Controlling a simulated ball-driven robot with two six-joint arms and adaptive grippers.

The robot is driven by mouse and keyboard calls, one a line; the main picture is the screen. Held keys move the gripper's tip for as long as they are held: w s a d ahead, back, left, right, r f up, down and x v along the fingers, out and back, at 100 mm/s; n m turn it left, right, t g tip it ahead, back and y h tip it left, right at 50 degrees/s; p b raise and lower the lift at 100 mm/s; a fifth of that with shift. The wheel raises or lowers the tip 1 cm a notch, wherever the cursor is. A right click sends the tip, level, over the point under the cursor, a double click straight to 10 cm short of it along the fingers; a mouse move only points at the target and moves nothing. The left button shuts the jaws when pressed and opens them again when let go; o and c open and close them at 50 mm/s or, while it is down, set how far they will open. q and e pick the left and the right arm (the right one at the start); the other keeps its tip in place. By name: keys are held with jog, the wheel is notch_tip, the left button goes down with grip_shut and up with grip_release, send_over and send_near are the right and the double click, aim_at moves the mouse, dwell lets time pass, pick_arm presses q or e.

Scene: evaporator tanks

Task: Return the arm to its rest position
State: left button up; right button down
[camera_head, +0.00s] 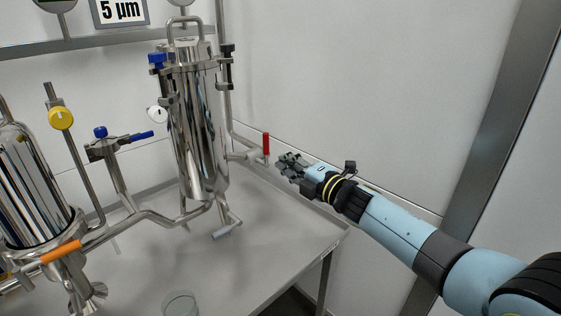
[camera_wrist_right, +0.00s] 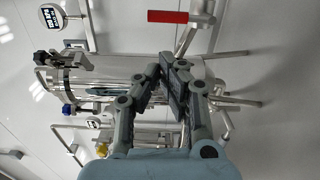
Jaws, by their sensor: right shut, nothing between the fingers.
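My right arm (camera_head: 400,228) comes in from the lower right in the head view and reaches toward the steel tank. My right gripper (camera_head: 282,163) is shut and empty, just right of a red-handled valve (camera_head: 266,146). In the right wrist view the gripper (camera_wrist_right: 168,62) shows with its fingers together, and the red handle (camera_wrist_right: 181,17) lies beyond the fingertips. The gripper looks apart from the handle, though the gap is hard to judge. My left gripper is not in view.
A polished steel tank (camera_head: 197,125) with pipes stands on a steel table (camera_head: 265,235). A second vessel (camera_head: 30,185) with an orange handle (camera_head: 61,251) stands at left. A glass dish (camera_head: 180,304) sits near the front. White walls (camera_head: 360,90) close the back and right.

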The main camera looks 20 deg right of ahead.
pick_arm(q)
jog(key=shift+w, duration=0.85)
